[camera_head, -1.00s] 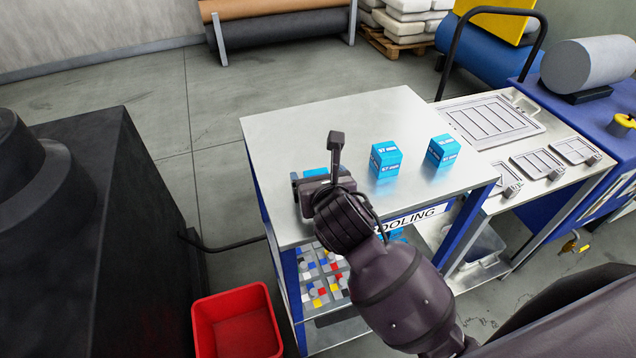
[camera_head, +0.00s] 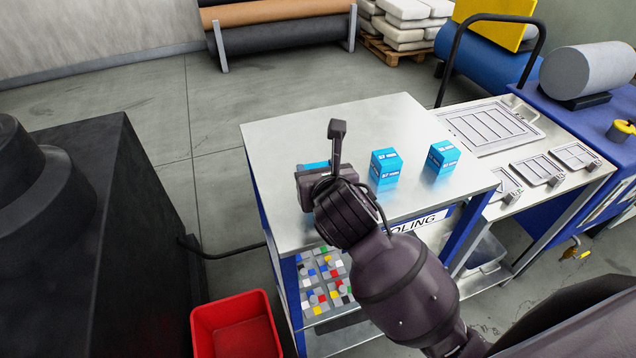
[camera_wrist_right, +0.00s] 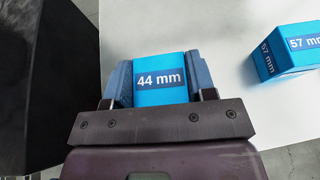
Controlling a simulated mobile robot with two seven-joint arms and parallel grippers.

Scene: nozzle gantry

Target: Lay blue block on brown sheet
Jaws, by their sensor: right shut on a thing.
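My right gripper (camera_wrist_right: 160,82) is shut on a blue block (camera_wrist_right: 160,98) labelled 44 mm, with one finger on each side of it. In the head view that block (camera_head: 315,165) is mostly hidden behind my right wrist, over the left part of the steel tabletop. I cannot tell whether it touches the tabletop. Two other blue blocks stand upright to its right: one (camera_head: 386,168) marked 57 mm, which also shows in the right wrist view (camera_wrist_right: 288,52), and one (camera_head: 442,157) farther right. I see no brown sheet on the table. My left gripper is not in view.
The steel table (camera_head: 270,145) has free room at its back. Its lower shelf holds a grid of colourful parts (camera_head: 325,283). A red bin (camera_head: 237,325) stands on the floor in front. A black machine (camera_head: 100,230) is at left. A brown roll (camera_head: 275,12) lies on a rack behind.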

